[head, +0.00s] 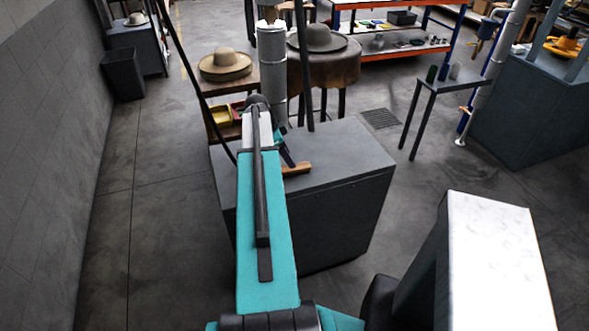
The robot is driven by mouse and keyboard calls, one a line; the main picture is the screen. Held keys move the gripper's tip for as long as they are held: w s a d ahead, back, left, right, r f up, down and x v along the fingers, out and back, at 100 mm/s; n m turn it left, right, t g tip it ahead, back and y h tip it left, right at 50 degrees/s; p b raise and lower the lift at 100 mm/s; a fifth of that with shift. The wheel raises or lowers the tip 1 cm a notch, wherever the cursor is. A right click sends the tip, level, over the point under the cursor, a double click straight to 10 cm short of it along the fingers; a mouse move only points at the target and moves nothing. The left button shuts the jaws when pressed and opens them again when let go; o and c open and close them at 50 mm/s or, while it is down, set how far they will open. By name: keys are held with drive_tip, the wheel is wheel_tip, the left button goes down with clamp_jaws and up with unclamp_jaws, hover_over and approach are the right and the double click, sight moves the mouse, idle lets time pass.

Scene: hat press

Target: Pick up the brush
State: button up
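A light-brown wooden piece (298,168), which looks like the brush, lies on the top of a dark grey cabinet (345,165). Its left part is hidden behind my arm and the dark end of the arm, and its bristles cannot be made out. My gripper (289,161) is at the piece's left part, seen from behind and above. It is small and mostly covered by my teal arm. I cannot tell whether its fingers are open or shut, or whether they touch the wood.
The right part of the cabinet top is bare. A narrow table (455,80) with small bottles stands to the right. A bin (123,74) stands at the left wall.

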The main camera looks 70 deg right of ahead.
sight(294, 170)
drive_tip(key=shift+f, duration=0.1)
drive_tip(key=shift+p+x, duration=1.15)
drive_tip(key=shift+x, duration=0.2)
drive_tip(key=shift+p+x, duration=0.35)
drive_tip(key=shift+x, duration=0.85)
drive_tip(key=shift+a, duration=0.1)
drive_tip(key=c, duration=1.2)
